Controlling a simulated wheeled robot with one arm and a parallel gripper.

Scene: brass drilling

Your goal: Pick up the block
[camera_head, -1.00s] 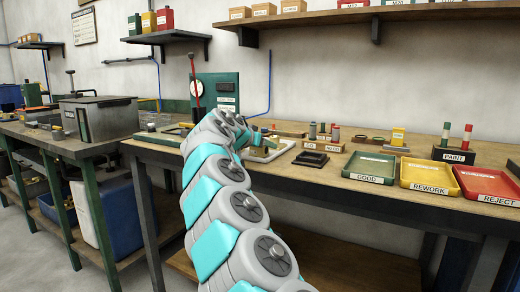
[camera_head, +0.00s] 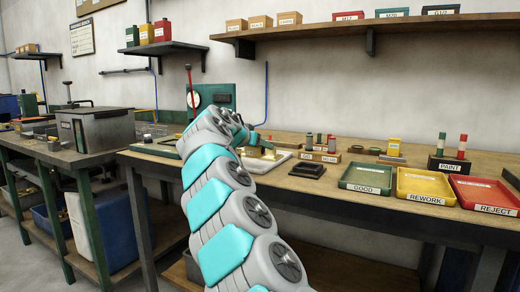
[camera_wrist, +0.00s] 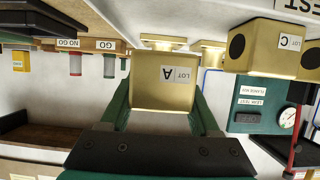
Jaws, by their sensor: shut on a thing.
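In the wrist view, which appears upside down, a brass block labelled "LOT A" (camera_wrist: 158,96) sits between the two green fingers of my gripper (camera_wrist: 160,90). My gripper is shut on this block. A second brass block labelled "LOT C" (camera_wrist: 262,50) stands apart from it at the upper right. In the head view my gripper (camera_head: 257,143) is over a pale tray (camera_head: 280,155) on the bench. My arm partly hides this area, and the brass shapes there are too small to tell apart.
A dark stand (camera_head: 307,170) lies just right of the pale tray. GO and NO GO gauges (camera_head: 320,155) stand behind it. Green GOOD (camera_head: 366,189), yellow REWORK (camera_head: 425,200) and red REJECT (camera_head: 487,209) trays line the bench's right side. A green tester (camera_head: 213,96) stands behind my arm.

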